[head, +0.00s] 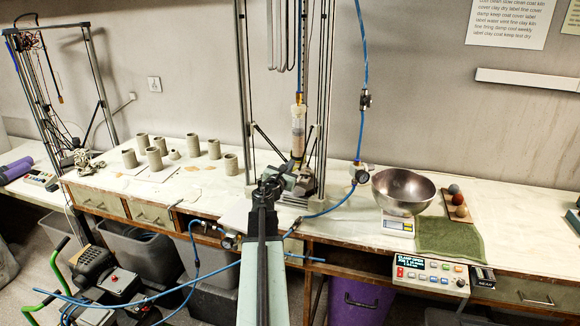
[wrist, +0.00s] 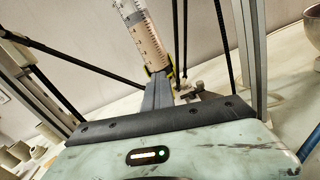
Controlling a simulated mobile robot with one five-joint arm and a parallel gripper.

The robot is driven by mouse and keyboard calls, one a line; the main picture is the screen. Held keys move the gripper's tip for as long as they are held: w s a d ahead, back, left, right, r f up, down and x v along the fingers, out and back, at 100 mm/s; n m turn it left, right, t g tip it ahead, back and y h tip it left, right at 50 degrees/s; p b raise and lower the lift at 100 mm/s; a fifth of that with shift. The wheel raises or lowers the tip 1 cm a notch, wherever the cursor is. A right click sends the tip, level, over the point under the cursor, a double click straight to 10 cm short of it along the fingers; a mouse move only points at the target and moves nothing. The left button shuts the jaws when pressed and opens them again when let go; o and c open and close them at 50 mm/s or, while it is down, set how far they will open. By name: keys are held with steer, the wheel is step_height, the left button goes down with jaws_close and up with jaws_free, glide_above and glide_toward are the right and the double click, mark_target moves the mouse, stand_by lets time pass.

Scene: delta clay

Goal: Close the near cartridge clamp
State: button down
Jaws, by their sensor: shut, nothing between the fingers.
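The clear cartridge (head: 298,132) with pinkish-beige clay stands upright inside the tall metal frame, and it shows tilted in the wrist view (wrist: 145,35). My gripper (head: 298,162) is just below the cartridge's lower end. In the wrist view my grey fingers (wrist: 160,82) are together and point at that end. Black and yellow parts (wrist: 174,73) show around the fingertips there; I cannot tell whether they belong to the clamp or whether the fingers touch it. The near clamp's lever and state cannot be made out.
Frame posts (head: 320,100) and dark diagonal struts (wrist: 75,60) stand close around my gripper. A blue hose (head: 362,70) hangs to the right. A steel bowl (head: 403,190) stands on a scale at the right. Several clay cylinders (head: 155,158) stand at the left.

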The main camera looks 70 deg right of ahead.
steer(key=c, duration=1.4)
jaws_free()
steer(key=shift+o, duration=0.2)
steer(key=a, duration=0.7)
steer(key=shift+a, duration=0.4)
